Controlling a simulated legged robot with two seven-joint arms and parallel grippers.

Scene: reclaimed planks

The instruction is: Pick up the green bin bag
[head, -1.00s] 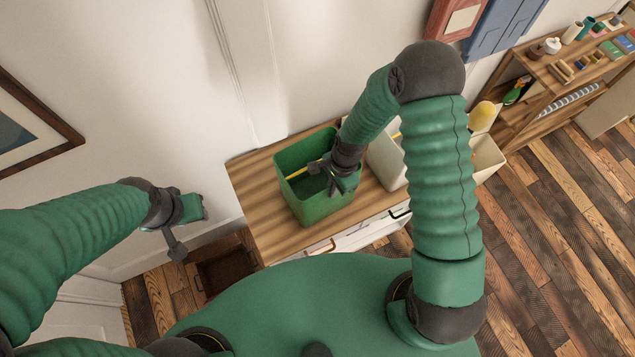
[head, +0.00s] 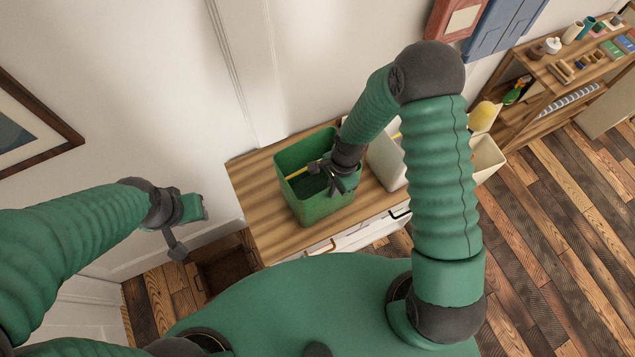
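A green, open-topped, bin-shaped thing (head: 325,208) stands upright on the wooden cabinet top. I cannot tell a separate green bin bag from the bin. A thin yellow strip (head: 297,173) runs across its opening. My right gripper (head: 332,179) reaches down into the opening at its right side. Its dark finger lies near the yellow strip and its green jaw stands apart near the right rim, so it looks open. Whether it touches anything is too small to tell. My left gripper (head: 188,232) is open and empty, in the air left of the cabinet.
A white bin (head: 386,165) stands right of the green one, partly behind my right arm. The cabinet top (head: 256,190) is bare at its left. A shelf unit (head: 545,75) with several small items stands at the far right. The floor before it is clear.

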